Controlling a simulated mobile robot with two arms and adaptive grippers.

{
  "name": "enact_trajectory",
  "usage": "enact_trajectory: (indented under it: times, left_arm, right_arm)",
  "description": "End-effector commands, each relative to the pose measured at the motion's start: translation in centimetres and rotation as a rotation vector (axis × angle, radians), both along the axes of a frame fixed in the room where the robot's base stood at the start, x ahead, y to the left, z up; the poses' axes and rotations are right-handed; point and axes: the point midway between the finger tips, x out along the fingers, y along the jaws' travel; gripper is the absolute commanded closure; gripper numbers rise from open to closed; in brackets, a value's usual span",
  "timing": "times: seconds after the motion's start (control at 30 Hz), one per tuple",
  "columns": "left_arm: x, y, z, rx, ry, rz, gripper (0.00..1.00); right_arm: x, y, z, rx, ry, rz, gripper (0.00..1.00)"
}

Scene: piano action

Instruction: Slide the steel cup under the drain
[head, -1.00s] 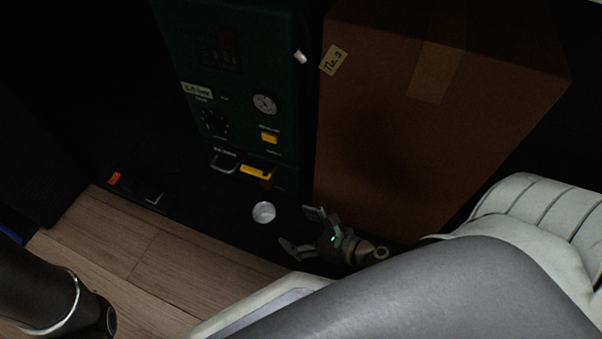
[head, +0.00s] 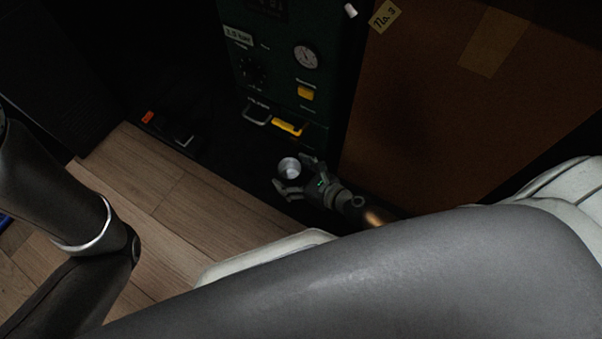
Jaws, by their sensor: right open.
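The steel cup (head: 289,167) is a small, bright round cup on the dark floor in front of the green machine (head: 285,75). My right gripper (head: 283,175) is open, with its two fingers on either side of the cup; I cannot tell whether they touch it. A yellow lever (head: 288,127) sits low on the machine's front, above and close to the cup in the picture. The drain outlet itself is too dark to make out. My left arm shows at the left, but its gripper is not in view.
A large brown cardboard box (head: 440,110) stands right of the machine, close to my right arm. A dark low item with an orange switch (head: 148,117) lies at the left. The wooden floor (head: 165,195) in front is clear.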

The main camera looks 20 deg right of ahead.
Motion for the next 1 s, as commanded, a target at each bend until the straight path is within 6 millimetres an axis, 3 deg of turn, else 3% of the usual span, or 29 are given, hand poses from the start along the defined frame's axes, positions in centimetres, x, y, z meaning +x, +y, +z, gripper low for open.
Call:
enact_trajectory:
  times: [0.3, 0.7, 1.0]
  left_arm:
    - [0.01, 0.0, -0.01, 0.0, 0.0, 0.0, 0.6]
    - [0.04, 0.0, -0.01, 0.0, 0.001, 0.001, 0.6]
    - [0.04, 0.02, 0.17, 0.0, 0.001, 0.001, 0.6]
  right_arm:
    - [0.12, 0.04, -0.06, 0.0, 0.0, 0.0, 0.19]
    - [0.1, 0.02, -0.05, 0.0, 0.0, 0.0, 0.69]
    - [0.23, 0.25, -0.01, -0.002, 0.0, -0.001, 0.69]
